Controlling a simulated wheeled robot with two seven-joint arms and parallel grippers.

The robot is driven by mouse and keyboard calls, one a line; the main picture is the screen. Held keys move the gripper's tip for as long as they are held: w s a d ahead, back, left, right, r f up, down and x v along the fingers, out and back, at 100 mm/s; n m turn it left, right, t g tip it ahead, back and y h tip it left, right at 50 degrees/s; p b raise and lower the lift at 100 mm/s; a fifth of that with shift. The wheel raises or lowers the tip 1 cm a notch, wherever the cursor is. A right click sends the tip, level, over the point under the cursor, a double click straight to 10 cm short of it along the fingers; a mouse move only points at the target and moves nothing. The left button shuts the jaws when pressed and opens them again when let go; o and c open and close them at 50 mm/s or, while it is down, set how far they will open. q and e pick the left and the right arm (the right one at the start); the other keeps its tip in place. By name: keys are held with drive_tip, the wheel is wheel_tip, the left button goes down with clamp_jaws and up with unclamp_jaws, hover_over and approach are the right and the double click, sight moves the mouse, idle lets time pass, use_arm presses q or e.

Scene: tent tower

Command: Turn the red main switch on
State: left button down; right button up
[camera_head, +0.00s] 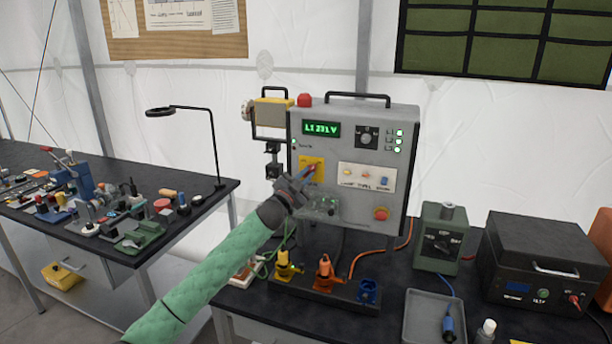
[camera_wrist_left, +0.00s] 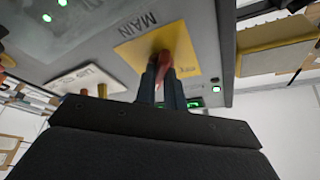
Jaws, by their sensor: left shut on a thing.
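The grey control panel (camera_head: 345,150) stands upright on the dark bench. Its display (camera_head: 321,129) reads "L1 231 V" in green. The red main switch (camera_wrist_left: 175,58) sits on a yellow plate (camera_wrist_left: 196,50) marked "MAIN" in the left wrist view. In the head view the yellow plate (camera_head: 306,163) is on the panel's left half, with the switch largely covered by my gripper. My left gripper (camera_head: 308,174) reaches the plate, its fingers (camera_wrist_left: 168,82) shut on the red switch handle. The exact angle of the handle is hard to tell. My right gripper is not in view.
A red mushroom button (camera_head: 381,214) is low on the panel. Yellow, orange and blue connectors (camera_head: 324,275) stand before it. A green box (camera_head: 440,238), a black case (camera_head: 545,262) and a grey tray (camera_head: 434,318) are to the right. A cluttered bench (camera_head: 110,170) is left.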

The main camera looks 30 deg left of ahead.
use_arm(q)
drive_tip(key=shift+m+h, duration=0.4)
drive_tip(key=shift+m, duration=0.3)
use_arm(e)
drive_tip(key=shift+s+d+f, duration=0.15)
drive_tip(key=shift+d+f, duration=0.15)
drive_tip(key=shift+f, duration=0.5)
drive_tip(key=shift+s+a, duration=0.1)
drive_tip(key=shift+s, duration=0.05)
use_arm(q)
drive_tip(key=c, duration=1.5)
unclamp_jaws()
drive_tip(key=shift+c, duration=0.2)
drive_tip(key=shift+o, duration=0.3)
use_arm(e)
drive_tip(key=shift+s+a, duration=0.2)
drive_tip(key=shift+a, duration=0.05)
